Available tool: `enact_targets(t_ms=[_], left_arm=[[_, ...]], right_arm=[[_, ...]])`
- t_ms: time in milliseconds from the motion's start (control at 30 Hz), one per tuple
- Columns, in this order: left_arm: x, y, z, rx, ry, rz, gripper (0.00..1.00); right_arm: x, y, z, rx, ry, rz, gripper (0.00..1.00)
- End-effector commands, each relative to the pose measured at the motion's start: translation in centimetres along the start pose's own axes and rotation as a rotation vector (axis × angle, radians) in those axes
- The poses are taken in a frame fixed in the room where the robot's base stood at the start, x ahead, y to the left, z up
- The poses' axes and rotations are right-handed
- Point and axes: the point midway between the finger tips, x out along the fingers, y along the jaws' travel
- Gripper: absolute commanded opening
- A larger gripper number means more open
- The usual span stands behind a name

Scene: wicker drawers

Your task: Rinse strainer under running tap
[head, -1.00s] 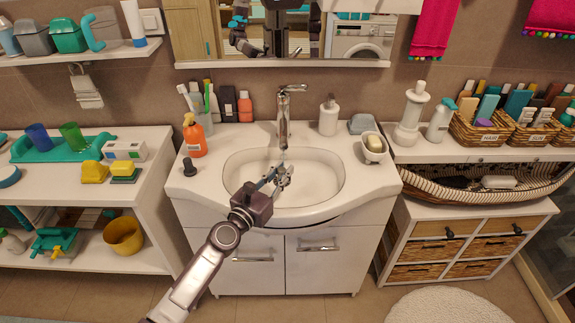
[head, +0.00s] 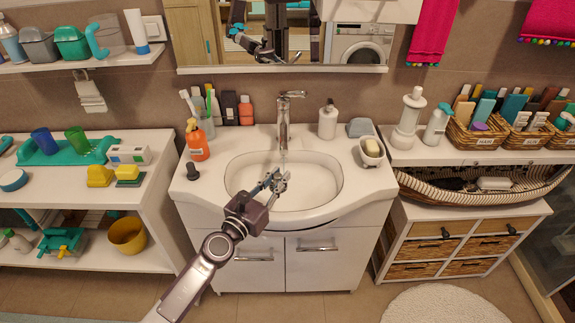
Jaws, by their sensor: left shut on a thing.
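My left gripper (head: 271,184) is over the basin of the white sink (head: 318,183), below the chrome tap (head: 284,120). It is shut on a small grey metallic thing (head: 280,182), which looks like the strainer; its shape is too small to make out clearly. The strainer is under the spout, inside the basin's outline. A faint pale streak shows just under the spout, but I cannot tell clearly whether water runs. My right gripper is not in view.
An orange soap bottle (head: 197,141) and a small black object (head: 192,171) stand on the counter's left. A white dispenser (head: 327,120) and a white soap holder (head: 371,151) stand on the right. Shelves (head: 90,205) and wicker drawers (head: 463,245) flank the sink.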

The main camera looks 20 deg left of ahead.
Motion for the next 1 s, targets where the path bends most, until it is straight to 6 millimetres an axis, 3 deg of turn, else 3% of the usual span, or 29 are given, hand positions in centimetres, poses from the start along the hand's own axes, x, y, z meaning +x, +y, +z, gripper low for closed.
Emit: enact_targets(t_ms=[433,1000], left_arm=[[-2.6,-0.7,2.5,-0.001,0.000,0.000,0.00],[-3.0,-0.8,2.7,-0.001,-0.001,0.001,0.00]], right_arm=[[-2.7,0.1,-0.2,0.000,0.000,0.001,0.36],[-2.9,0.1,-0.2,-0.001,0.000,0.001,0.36]])
